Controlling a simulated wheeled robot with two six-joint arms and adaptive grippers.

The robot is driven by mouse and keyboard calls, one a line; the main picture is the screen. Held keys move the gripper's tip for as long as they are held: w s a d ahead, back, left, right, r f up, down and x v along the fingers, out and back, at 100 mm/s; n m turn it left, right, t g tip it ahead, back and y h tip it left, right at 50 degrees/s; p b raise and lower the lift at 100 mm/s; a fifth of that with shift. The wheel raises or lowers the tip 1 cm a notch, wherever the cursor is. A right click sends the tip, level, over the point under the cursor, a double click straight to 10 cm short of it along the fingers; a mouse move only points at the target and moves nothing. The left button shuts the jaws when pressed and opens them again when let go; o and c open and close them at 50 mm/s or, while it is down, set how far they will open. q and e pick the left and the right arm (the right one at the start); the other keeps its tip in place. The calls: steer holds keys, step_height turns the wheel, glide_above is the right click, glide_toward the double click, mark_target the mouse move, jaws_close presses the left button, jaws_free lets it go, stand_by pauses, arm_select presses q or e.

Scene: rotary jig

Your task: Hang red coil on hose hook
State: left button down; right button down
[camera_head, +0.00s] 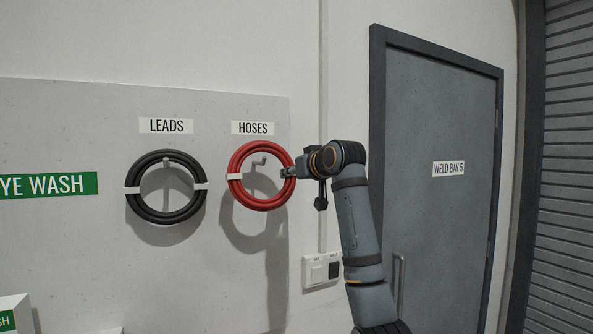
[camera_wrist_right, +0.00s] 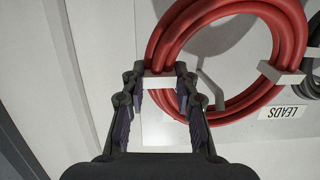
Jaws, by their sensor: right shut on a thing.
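The red coil (camera_head: 240,193) is in front of the wall panel under the HOSES label (camera_head: 252,128). My right gripper (camera_head: 287,172) is shut on the coil's right side, at a white band. The right wrist view shows the gripper (camera_wrist_right: 159,82) shut on that band, with the red coil (camera_wrist_right: 172,40) beyond it. The hose hook (camera_head: 259,160) shows inside the coil's ring, near its top, in the head view. It also shows in the wrist view (camera_wrist_right: 207,85). I cannot tell whether the coil touches the hook. My left gripper is not in view.
A black coil (camera_head: 134,200) hangs on a hook under the LEADS label (camera_head: 166,126), left of the red coil. A grey door (camera_head: 430,110) is at the right.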

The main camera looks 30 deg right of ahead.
steer(key=shift+w+r+p, duration=0.2)
steer(key=shift+w+p, duration=0.35)
steer(key=shift+w, duration=0.3)
steer(key=shift+w+d+f, duration=0.1)
steer(key=shift+w+f, duration=0.2)
steer(key=shift+f, duration=0.3)
steer(key=shift+w+f, duration=0.3)
steer(key=shift+f, duration=0.3)
